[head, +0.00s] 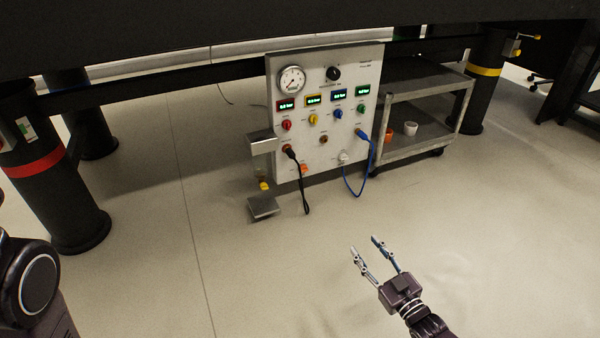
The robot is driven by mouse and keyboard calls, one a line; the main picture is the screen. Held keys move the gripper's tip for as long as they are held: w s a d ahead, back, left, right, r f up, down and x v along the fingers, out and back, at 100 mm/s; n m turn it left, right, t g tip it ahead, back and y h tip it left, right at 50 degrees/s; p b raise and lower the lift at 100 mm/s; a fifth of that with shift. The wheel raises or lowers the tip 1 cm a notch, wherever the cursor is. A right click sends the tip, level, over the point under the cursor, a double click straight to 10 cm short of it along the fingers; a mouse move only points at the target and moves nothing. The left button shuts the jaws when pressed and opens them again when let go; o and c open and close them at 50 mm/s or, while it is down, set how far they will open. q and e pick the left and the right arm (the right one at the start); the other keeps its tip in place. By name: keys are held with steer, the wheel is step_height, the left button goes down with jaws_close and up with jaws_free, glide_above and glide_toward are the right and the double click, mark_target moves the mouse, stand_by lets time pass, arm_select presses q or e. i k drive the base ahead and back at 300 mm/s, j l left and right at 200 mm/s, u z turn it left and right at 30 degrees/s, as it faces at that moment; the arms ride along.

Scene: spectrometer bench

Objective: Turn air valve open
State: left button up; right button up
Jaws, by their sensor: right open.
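A light grey control panel (325,140) stands upright under the bench. It carries a round gauge (291,80), a black knob (333,73), several small green displays, and red, yellow, blue and green knobs (313,119) below them. I cannot tell which of these is the air valve; the labels are too small to read. A yellow-handled fitting (264,186) sits between two metal brackets at the panel's left side. My right gripper (366,246) is open and empty, over the floor in front of and below the panel, apart from it. My left gripper is not in view.
A black cable (305,195) and a blue cable (347,186) hang from the panel's front. A grey cart (425,110) with small cups stands right of it. Thick black legs with a red band (35,163) and a yellow band (484,71) flank the space. The floor in front is clear.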

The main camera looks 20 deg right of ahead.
mark_target(304, 168)
steer(key=i+j, duration=0.15)
steer(key=i, duration=0.95)
